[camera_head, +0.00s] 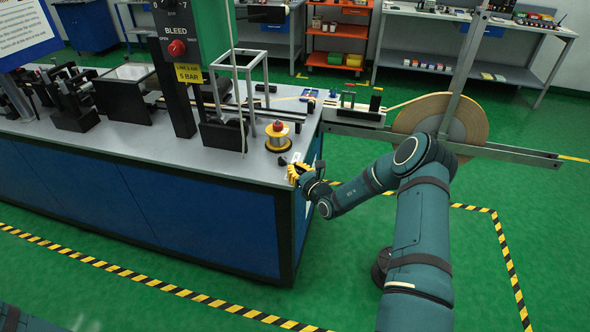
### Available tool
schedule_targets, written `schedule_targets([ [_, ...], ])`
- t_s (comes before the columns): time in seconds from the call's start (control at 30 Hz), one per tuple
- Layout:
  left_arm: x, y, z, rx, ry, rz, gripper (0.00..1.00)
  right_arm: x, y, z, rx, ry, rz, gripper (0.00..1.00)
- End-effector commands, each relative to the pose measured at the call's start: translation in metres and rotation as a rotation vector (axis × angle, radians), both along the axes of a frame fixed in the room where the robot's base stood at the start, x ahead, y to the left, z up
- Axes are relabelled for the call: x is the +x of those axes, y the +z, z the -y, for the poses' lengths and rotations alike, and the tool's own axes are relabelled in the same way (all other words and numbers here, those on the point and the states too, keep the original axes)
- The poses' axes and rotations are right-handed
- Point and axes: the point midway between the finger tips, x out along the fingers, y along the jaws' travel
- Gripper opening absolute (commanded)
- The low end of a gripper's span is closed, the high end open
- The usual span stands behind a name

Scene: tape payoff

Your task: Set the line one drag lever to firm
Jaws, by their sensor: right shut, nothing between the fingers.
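My right gripper (299,173) shows yellow fingers at the right front corner of the bench, close to a small light plate (298,157). Its fingers are shut and hold nothing. I cannot make out a drag lever; it may be too small to tell or hidden by the gripper. A large tan tape reel (403,121) stands at the right end of the line, partly behind my right arm. A pale tape runs from it onto the bench. My left gripper is not in view.
A green control post (206,28) has a red bleed knob (177,48) and a yellow line one label. Green floor is clear in front.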

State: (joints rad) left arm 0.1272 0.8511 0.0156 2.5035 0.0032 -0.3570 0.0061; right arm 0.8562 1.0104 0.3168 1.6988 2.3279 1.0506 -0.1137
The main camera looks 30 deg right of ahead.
Motion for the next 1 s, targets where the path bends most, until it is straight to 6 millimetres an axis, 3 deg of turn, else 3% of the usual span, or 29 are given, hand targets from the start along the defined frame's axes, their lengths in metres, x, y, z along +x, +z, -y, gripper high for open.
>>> schedule_targets([
  [0.03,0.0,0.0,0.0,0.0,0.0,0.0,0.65,-0.001,-0.002,-0.002,0.002,0.003,-0.005,0.15],
  [0.1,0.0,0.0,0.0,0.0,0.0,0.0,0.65,-0.001,-0.002,-0.001,0.002,0.002,-0.004,0.38],
  [0.53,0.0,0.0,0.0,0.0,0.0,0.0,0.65,-0.008,-0.001,0.0,0.001,0.001,-0.004,0.38],
  [1.0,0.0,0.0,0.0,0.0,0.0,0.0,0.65,-0.095,-0.001,0.003,0.002,0.002,-0.005,0.38],
])
